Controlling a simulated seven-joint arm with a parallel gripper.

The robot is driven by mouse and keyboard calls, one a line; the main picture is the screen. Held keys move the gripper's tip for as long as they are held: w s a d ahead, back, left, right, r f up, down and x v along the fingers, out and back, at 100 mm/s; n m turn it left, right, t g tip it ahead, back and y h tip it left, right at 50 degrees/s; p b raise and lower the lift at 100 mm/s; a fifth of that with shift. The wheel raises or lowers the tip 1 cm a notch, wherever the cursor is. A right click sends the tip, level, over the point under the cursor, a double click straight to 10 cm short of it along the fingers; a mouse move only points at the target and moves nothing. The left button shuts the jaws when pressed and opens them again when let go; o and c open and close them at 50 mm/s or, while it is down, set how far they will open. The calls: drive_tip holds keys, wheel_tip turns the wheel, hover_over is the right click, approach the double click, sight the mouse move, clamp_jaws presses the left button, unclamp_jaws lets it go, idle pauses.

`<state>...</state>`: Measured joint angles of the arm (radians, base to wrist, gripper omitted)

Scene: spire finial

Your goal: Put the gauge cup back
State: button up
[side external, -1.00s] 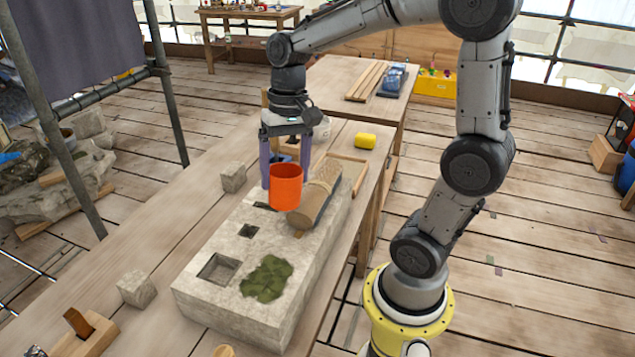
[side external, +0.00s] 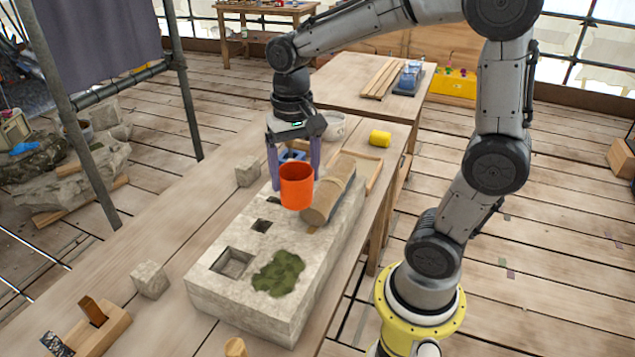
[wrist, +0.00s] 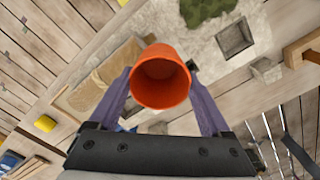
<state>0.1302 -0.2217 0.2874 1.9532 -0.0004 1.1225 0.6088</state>
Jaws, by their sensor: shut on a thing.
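The gauge cup is an orange cup (side external: 297,187), upright, above the far part of the pale stone block (side external: 235,310). My gripper (side external: 294,172) points down and is shut on the cup, with its purple fingers on either side. In the wrist view, the cup (wrist: 161,80) sits between the two fingertips with its open mouth facing the camera, and it looks empty inside. The stone block has square sockets (side external: 232,262) and a green moss patch (side external: 279,273). Whether the cup touches the block cannot be told.
A brown wrapped roll (side external: 328,199) lies on the block right beside the cup. A yellow cylinder (side external: 380,138) and a wooden frame (side external: 366,169) are on the bench beyond. Small stone cubes (side external: 249,171) stand left of the block.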

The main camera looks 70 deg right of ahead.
drive_tip(key=shift+w, duration=0.15)
drive_tip(key=s+a+f+n, duration=0.15)
drive_tip(key=a+n, duration=0.25)
drive_tip(key=a, duration=0.7)
drive_tip(key=s+a+f+n, duration=0.1)
drive_tip(key=a+f+n, duration=0.25)
drive_tip(key=a, duration=0.75)
drive_tip(key=shift+n, duration=0.45)
drive_tip(key=shift+w+a+f, duration=1.3)
drive_tip(key=shift+w+f, duration=0.55)
drive_tip(key=shift+f, duration=0.2)
drive_tip(key=shift+w+a+f, duration=1.25)
drive_tip(key=shift+w+f, duration=0.6)
drive_tip(key=shift+f, duration=0.15)
drive_tip(key=shift+w+a+f, duration=1.3)
drive_tip(key=shift+w+f, duration=0.55)
drive_tip(key=shift+f, duration=0.2)
